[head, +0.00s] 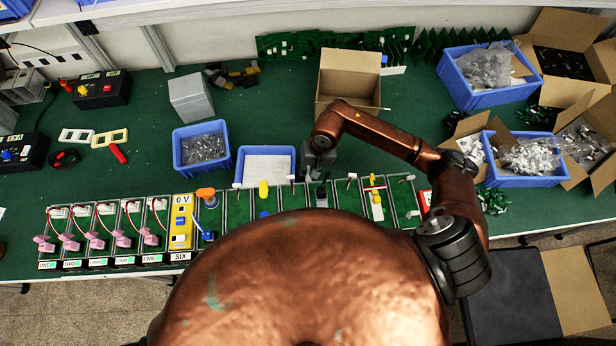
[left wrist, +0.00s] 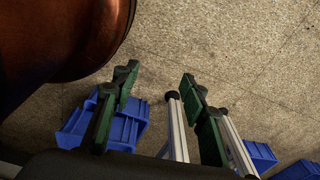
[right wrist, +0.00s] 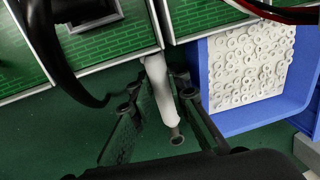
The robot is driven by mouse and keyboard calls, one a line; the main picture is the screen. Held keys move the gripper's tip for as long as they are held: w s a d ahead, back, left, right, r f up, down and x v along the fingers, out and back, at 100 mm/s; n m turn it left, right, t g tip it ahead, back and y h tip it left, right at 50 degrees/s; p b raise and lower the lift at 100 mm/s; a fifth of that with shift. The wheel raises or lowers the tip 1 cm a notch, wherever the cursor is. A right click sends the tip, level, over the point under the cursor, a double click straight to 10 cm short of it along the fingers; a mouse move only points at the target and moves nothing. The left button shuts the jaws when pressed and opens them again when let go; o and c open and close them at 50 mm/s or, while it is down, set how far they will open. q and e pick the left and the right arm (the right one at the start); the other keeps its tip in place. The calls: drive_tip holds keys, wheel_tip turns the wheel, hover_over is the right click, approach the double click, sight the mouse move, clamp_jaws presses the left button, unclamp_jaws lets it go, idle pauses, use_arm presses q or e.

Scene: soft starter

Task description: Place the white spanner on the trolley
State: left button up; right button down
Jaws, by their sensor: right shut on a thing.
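A white, rod-like piece (right wrist: 160,88), seemingly the white spanner, is between the fingers of my right gripper (right wrist: 160,110) in the right wrist view. The gripper is shut on it, at the edge of the green panels. In the head view my right gripper (head: 318,158) is low at the back of the row of panels, right of the washer tray; the held piece cannot be made out there. My left gripper (left wrist: 155,90) is open and empty above the floor, seen only in the left wrist view. I cannot identify the trolley with certainty.
The washer tray (head: 239,170) is close beside my right gripper. An open cardboard box (head: 348,85) stands behind it. Blue bins (head: 478,102) and cartons crowd the bench's right. A dark flat surface (head: 500,300) lies at lower right. Blue bins (left wrist: 122,133) show below my left gripper.

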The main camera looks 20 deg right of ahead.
wheel_tip(320, 180, down, 3)
drive_tip(key=shift+s+f, duration=0.1)
drive_tip(key=shift+f, duration=0.15)
use_arm(q)
drive_tip(key=shift+s+r, duration=0.2)
drive_tip(key=shift+s, duration=0.7)
drive_tip(key=shift+f, duration=0.1)
use_arm(e)
drive_tip(key=shift+f, duration=0.1)
drive_tip(key=shift+f, duration=0.1)
drive_tip(key=c, duration=1.9)
unclamp_jaws()
use_arm(q)
drive_tip(key=shift+w+f, duration=0.1)
drive_tip(key=shift+w, duration=0.15)
use_arm(e)
drive_tip(key=shift+o, duration=0.4)
